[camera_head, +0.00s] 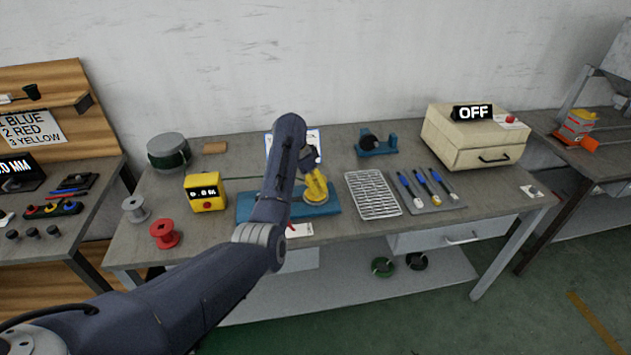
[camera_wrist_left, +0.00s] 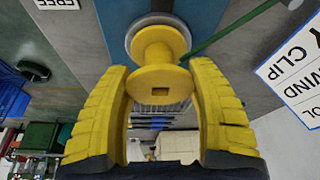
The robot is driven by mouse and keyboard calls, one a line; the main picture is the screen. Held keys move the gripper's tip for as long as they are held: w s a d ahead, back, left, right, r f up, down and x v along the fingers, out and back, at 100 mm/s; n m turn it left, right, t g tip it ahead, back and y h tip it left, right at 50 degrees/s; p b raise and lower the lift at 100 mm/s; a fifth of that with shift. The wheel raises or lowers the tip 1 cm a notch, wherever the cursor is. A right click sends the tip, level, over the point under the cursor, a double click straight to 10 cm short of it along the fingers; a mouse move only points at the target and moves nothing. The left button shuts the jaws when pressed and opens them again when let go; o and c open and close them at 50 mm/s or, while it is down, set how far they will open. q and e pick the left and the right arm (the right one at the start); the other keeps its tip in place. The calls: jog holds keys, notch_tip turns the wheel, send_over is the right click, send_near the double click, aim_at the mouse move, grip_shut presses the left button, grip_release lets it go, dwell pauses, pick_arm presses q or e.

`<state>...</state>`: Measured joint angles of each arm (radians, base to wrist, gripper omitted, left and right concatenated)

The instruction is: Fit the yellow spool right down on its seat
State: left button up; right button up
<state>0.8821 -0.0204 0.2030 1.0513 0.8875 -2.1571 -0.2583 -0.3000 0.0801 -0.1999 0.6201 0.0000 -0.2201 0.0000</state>
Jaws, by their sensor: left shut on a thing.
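The yellow spool (camera_wrist_left: 157,82) shows in the left wrist view between the two yellow fingers of my left gripper (camera_wrist_left: 160,72), which is shut on it. Its near flange has a small dark rectangular hole. Its far flange lies in front of a round grey seat (camera_wrist_left: 135,27) on a blue base; I cannot tell whether a gap is left between them. In the head view my left gripper (camera_head: 317,188) is low over the right part of the blue base (camera_head: 328,206), and the spool is not clearly told from the yellow fingers. My right gripper is not in view.
A green strand (camera_wrist_left: 235,28) runs beside the spool. A yellow meter (camera_head: 205,193) and red spool (camera_head: 164,234) stand left of the base. A wire rack (camera_head: 372,194) and blue-handled tools (camera_head: 427,187) lie right. A beige box (camera_head: 472,138) stands at the back right.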

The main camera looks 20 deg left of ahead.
pick_arm(q)
jog(key=shift+f, duration=0.1)
jog(key=o, duration=1.3)
jog(key=v, duration=1.2)
